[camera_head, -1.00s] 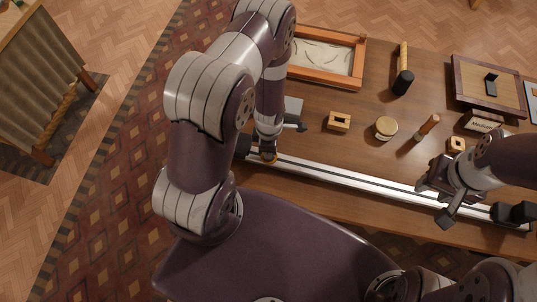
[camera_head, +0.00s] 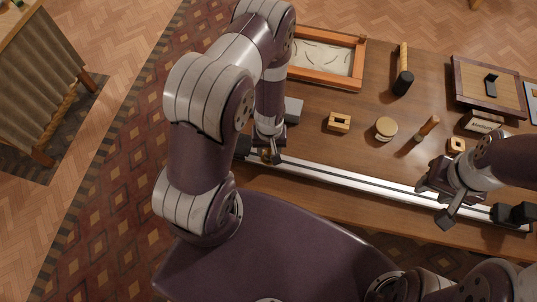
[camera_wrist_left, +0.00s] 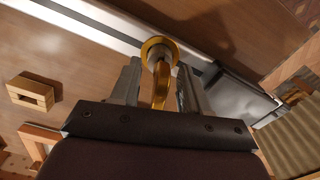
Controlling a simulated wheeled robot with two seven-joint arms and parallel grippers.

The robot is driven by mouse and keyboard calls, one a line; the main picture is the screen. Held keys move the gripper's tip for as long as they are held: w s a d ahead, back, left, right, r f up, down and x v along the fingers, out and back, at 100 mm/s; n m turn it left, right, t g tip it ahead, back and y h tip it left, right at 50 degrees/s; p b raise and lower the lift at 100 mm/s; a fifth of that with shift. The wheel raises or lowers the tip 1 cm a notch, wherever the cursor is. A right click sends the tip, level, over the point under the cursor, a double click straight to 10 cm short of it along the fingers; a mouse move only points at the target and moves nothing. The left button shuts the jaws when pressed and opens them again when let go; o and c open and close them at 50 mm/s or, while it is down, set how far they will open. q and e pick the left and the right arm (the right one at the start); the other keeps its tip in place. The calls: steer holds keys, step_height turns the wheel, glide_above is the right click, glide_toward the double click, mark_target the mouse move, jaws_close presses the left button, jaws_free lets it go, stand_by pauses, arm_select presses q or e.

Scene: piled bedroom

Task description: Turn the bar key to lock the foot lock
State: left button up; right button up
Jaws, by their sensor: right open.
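A gold bar key (camera_wrist_left: 158,88) with a round collar (camera_wrist_left: 160,50) sits at the silver rail; in the head view a little gold (camera_head: 265,153) shows beside my left gripper (camera_head: 270,158). In the left wrist view, the fingers of my left gripper (camera_wrist_left: 159,85) stand on either side of the bar, with a visible gap on each side. I cannot make out the foot lock's body apart from the collar. My right gripper (camera_head: 440,203) is open over the right part of the rail (camera_head: 350,180), its fingers spread.
A dark block (camera_wrist_left: 238,95) lies close right of the key in the left wrist view. On the wooden table stand a small wooden block (camera_head: 338,122), a round lidded jar (camera_head: 386,128), a wooden-handled tool (camera_head: 427,127) and a framed tray (camera_head: 345,84). Black blocks (camera_head: 515,213) sit at the rail's right end.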

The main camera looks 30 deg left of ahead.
arm_select(q)
steer(key=shift+r, duration=0.1)
step_height(320, 180, up, 6)
steer(key=p, duration=0.5)
steer(key=shift+s, duration=0.1)
steer(key=s+d+r+m+b, duration=0.1)
steer(key=s+r+m+b, duration=0.1)
steer(key=r+b, duration=0.3)
steer(key=s+d+r+m+t+b, duration=0.1)
steer(key=r+m+b, duration=0.3)
steer(key=r, duration=0.5)
steer(key=shift+s+d+r+b, duration=0.25)
steer(key=shift+s+b, duration=0.3)
steer(key=shift+b, duration=0.45)
